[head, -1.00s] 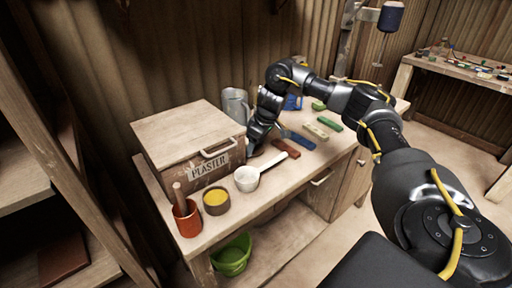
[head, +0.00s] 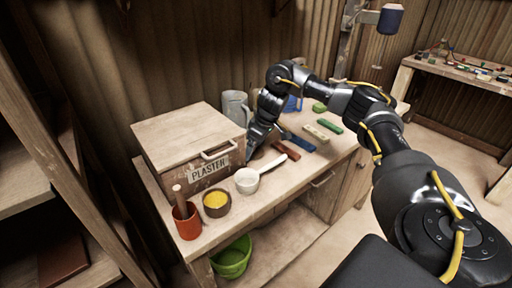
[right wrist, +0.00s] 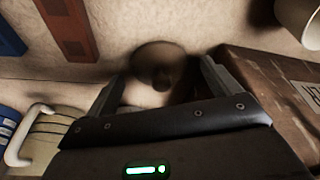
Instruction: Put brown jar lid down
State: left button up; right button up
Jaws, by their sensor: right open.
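The brown jar lid (right wrist: 158,65), round with a dark knob, lies on the bench top between and just beyond the fingertips of my right gripper (right wrist: 160,88) in the right wrist view. The fingers stand apart on either side of it, and its near part is in shadow. In the head view my right gripper (head: 254,148) points down at the bench beside the plaster box and largely hides the lid. A brown jar (head: 216,203) with yellow contents stands open at the front of the bench. My left gripper is not in view.
The plaster box (head: 190,140) stands close left of my gripper. A white ladle-like cup (head: 247,181), an orange-red pot (head: 187,222), a grey jug (head: 236,107) and several coloured bars, including a blue one (head: 299,141), crowd the workbench (head: 225,238).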

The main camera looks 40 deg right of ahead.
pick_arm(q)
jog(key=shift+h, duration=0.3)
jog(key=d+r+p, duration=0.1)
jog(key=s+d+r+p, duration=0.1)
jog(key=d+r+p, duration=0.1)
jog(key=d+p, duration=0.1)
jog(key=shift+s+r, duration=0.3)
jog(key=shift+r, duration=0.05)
pick_arm(e)
jog(key=v, duration=1.1)
jog(key=shift+r, duration=0.3)
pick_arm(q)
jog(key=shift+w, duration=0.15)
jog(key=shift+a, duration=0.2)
